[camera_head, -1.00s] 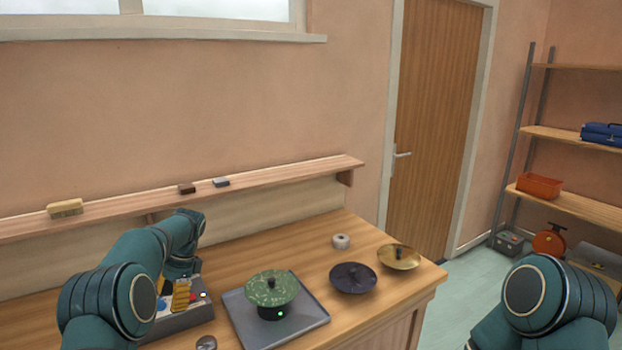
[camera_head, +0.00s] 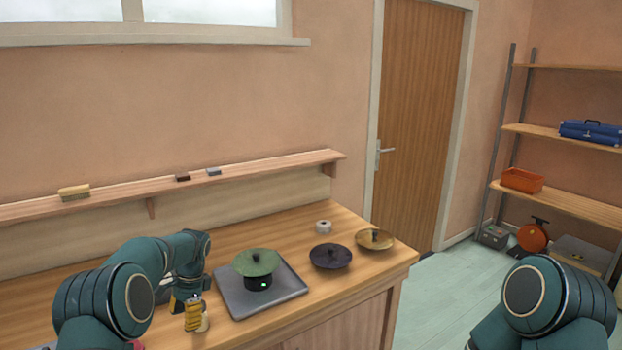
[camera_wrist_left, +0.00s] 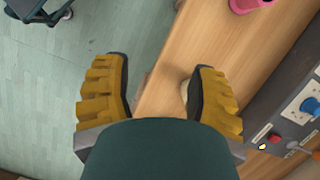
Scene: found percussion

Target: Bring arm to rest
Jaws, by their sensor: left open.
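My left arm reaches in from the left in the head view, bent at the elbow. My left gripper (camera_head: 193,314) points down near the front edge of the workbench (camera_head: 340,316). On the right arm, only a teal upper part shows at the lower right of the head view. The right gripper is out of the picture.
A green lid-like disc (camera_head: 256,261) sits on a dark stand on a grey plate (camera_head: 289,294). A dark disc (camera_head: 330,256), a brass disc (camera_head: 375,239) and a pale roll (camera_head: 323,226) lie to the right. A control box (camera_wrist_left: 290,120) and a pink object (camera_wrist_left: 246,4) are near the left gripper.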

